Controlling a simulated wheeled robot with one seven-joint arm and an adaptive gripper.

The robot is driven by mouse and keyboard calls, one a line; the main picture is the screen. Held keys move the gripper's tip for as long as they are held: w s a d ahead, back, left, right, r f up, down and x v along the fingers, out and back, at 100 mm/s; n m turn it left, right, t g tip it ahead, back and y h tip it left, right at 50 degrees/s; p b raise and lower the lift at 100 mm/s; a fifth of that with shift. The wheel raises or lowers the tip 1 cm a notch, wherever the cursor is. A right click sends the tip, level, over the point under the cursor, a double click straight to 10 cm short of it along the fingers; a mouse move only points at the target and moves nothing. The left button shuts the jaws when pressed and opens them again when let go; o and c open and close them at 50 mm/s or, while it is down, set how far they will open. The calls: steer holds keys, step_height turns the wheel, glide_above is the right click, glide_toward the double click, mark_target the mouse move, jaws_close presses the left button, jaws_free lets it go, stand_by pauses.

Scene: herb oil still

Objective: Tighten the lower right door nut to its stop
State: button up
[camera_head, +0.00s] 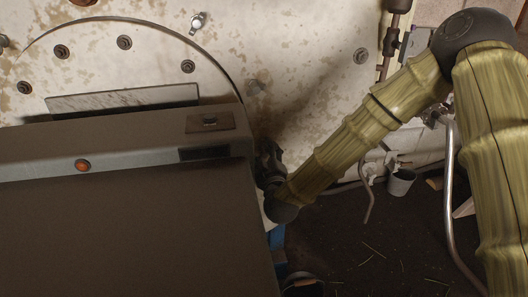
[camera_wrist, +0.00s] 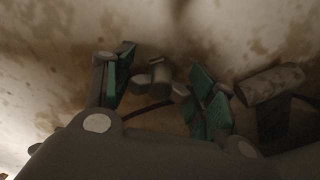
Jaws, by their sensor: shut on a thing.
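My gripper (camera_wrist: 168,88) reaches the stained pale still front, its teal-padded fingers on either side of a small grey nut (camera_wrist: 160,76). The jaws are shut on this nut, which I take to be the lower right door nut; the exact contact is dim. In the head view my gripper (camera_head: 268,160) is a dark shape at the lower right of the door, partly behind a dark box edge, and the nut it holds is hidden there. The round door (camera_head: 90,75) shows its curved edge and several dark bolts. A metal wing-shaped nut (camera_head: 198,22) sits at its upper right.
A stained stub (camera_wrist: 270,84) is close to the right finger. Pipes (camera_head: 390,45) run down at right, and a small grey bucket (camera_head: 401,182) stands on the dark floor.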

steer(key=m, duration=0.6)
steer(key=m+b, duration=0.1)
steer(key=m, duration=0.4)
steer(key=shift+m, duration=0.4)
stand_by(0.3)
steer(key=o, duration=1.1)
steer(key=shift+d, duration=0.1)
steer(key=s+d, duration=0.1)
steer(key=s, duration=0.6)
steer(key=shift+s+d, duration=0.25)
steer(key=shift+s, duration=0.15)
